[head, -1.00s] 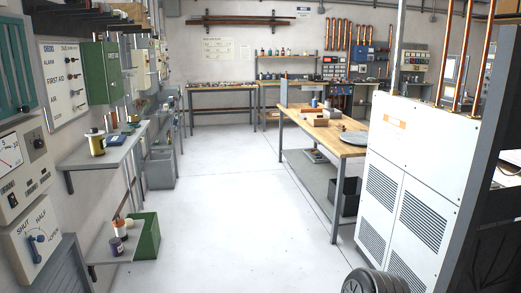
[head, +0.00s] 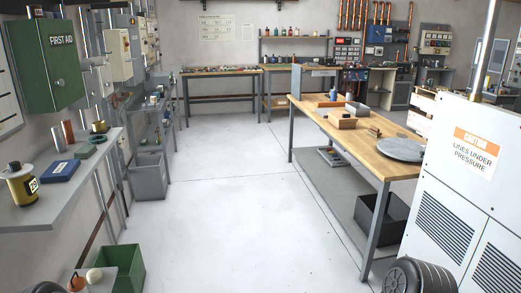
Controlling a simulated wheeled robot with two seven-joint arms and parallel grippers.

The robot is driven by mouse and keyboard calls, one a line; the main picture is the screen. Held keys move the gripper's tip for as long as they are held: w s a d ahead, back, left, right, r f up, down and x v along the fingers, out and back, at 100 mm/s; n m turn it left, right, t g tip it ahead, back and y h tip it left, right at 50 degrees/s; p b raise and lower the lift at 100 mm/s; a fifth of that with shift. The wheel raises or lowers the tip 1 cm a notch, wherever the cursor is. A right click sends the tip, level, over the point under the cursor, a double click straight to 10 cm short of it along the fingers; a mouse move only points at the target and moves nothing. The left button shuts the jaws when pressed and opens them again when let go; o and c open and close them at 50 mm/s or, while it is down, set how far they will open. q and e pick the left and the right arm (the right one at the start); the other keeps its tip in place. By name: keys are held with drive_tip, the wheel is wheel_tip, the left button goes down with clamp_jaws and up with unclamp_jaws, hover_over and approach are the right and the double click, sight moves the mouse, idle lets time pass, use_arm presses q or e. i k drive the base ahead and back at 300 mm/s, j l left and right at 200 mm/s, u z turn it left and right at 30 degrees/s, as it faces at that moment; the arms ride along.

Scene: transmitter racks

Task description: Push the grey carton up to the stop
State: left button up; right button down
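I cannot pick out a grey carton or a stop with certainty. A grey box-like thing (head: 314,80) stands at the far end of the wooden workbench (head: 352,143); I cannot tell whether it is either of them. Small brown boxes (head: 342,121) lie on the bench, near a round grey disc (head: 401,150). Neither of my grippers is in view.
Open pale floor (head: 235,215) runs ahead between the left wall and the bench. A grey bin (head: 148,178) and a green bin (head: 125,270) stand at left below shelves. A white cabinet (head: 455,197) and a dark ribbed object (head: 412,278) stand at right.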

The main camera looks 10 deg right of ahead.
sight(357, 110)
drive_tip(key=i, duration=2.6)
drive_tip(key=i+j, duration=0.15)
drive_tip(key=i, duration=2.45)
drive_tip(key=i+z, duration=0.35)
drive_tip(key=i, duration=0.15)
drive_tip(key=i+j+z, duration=0.2)
drive_tip(key=i+z, duration=0.15)
drive_tip(key=i+j+z, duration=0.3)
drive_tip(key=i, duration=0.25)
